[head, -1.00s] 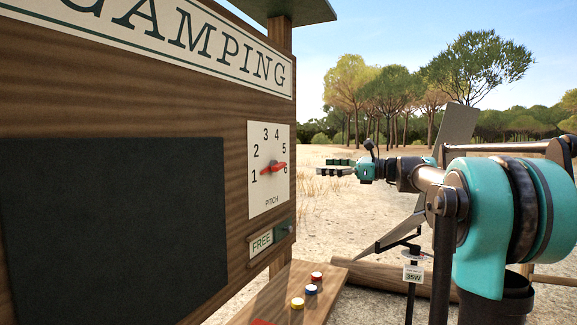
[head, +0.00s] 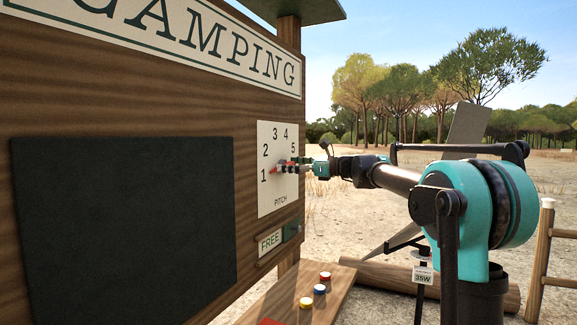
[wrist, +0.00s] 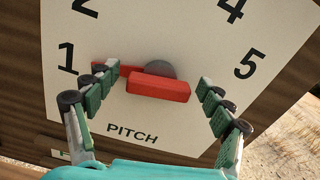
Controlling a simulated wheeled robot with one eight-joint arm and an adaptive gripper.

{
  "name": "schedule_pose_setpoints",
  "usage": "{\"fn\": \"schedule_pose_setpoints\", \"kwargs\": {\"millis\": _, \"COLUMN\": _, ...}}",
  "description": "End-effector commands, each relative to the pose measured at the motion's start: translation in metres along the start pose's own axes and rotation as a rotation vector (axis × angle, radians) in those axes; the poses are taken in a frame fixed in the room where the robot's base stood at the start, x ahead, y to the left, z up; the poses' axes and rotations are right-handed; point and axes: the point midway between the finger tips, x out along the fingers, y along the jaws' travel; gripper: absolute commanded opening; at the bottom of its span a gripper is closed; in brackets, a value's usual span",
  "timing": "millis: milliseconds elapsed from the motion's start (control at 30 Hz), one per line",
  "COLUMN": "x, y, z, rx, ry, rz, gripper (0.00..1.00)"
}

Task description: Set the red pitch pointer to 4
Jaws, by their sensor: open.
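The white pitch dial (head: 278,146) is on the wooden board, with numbers around its upper part and "PITCH" below. In the wrist view, the red pointer (wrist: 158,86) has a thick handle bar in front of a grey round hub. Its thin red strip reaches left toward the 1. My gripper (head: 295,164) is in front of the dial. In the wrist view, my gripper (wrist: 156,78) is open, its green padded fingers on either side of the handle bar and apart from it. The 6 is not visible.
A green-ended "FREE" slider plate (head: 271,241) is under the dial. A wooden shelf (head: 270,305) below holds red, blue and yellow caps. A dark blank panel (head: 125,230) covers the board's left. A log (head: 375,275) lies on the sand behind. Open ground lies to the right.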

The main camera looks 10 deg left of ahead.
Motion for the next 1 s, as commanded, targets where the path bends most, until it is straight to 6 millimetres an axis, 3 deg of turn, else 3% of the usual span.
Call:
{"fn": "schedule_pose_setpoints", "kwargs": {"millis": 367, "x": 0.0052, "y": -0.0004, "z": 0.0000, "rx": 0.000, "ry": 0.000, "rz": -0.001, "gripper": 0.81}}
{"fn": "schedule_pose_setpoints", "kwargs": {"millis": 900, "x": 0.0060, "y": -0.0008, "z": -0.0001, "rx": 0.000, "ry": 0.000, "rz": -0.002, "gripper": 0.14}}
{"fn": "schedule_pose_setpoints", "kwargs": {"millis": 1000, "x": 0.0062, "y": -0.0007, "z": -0.0001, "rx": 0.000, "ry": 0.000, "rz": -0.002, "gripper": 0.08}}
